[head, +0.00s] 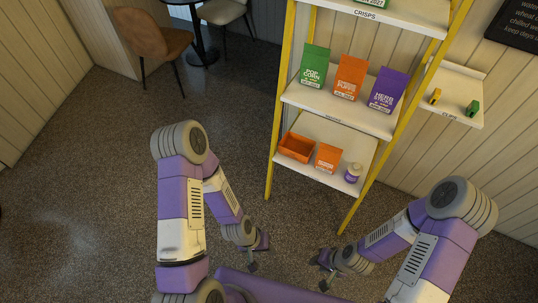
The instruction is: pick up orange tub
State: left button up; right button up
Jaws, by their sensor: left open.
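The orange tub (296,147) is an open-topped box on the left end of the lower shelf in the head view. Nothing touches it except the shelf. My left gripper (253,266) is open, low in the middle of the view, in front of the shelf unit and well apart from the tub. My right gripper (322,284) is further right and lower, also away from the shelf. It is too small and dark to tell whether its fingers are open.
The lower shelf (330,134) also holds an orange bag (328,158) beside the tub and a purple-and-white jar (352,172). Green, orange and purple bags stand on the shelf above. Yellow posts (273,140) frame the unit. The floor (110,130) at left is clear; chairs stand behind.

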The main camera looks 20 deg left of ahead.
aim_at(295, 146)
jog(key=u, duration=3.35)
jog(key=i, duration=0.15)
jog(key=z, duration=1.85)
jog(key=i, duration=1.6)
jog(key=z, duration=1.25)
jog(key=i, duration=0.8)
jog(key=z, duration=0.85)
